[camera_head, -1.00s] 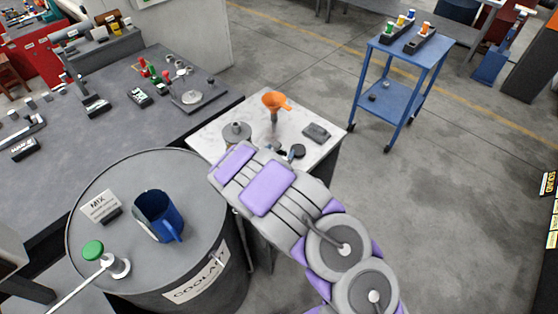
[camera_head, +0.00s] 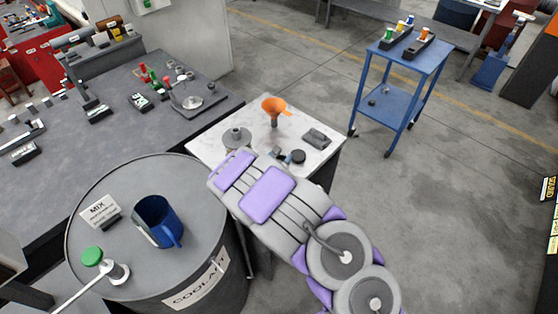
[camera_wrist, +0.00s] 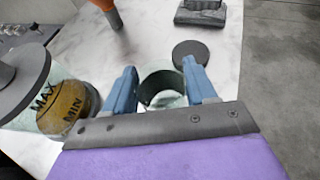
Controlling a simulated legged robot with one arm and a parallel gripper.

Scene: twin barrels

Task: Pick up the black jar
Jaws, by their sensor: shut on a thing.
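In the wrist view my gripper (camera_wrist: 160,67) has its blue fingers on either side of a pale, see-through, open-topped glass jar (camera_wrist: 160,90). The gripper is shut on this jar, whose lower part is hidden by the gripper. A round black piece (camera_wrist: 190,53) lies just beyond the right finger, apart from the held jar. It also shows in the head view (camera_head: 298,157). I cannot tell whether it is a lid or the top of a black jar. My arm hides most of the gripper in the head view.
A glass vessel marked MAX and MIN (camera_wrist: 62,98) stands close left of the gripper. An orange funnel (camera_head: 274,105) and a dark grey block (camera_head: 316,138) stand on the white tabletop (camera_head: 215,148).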

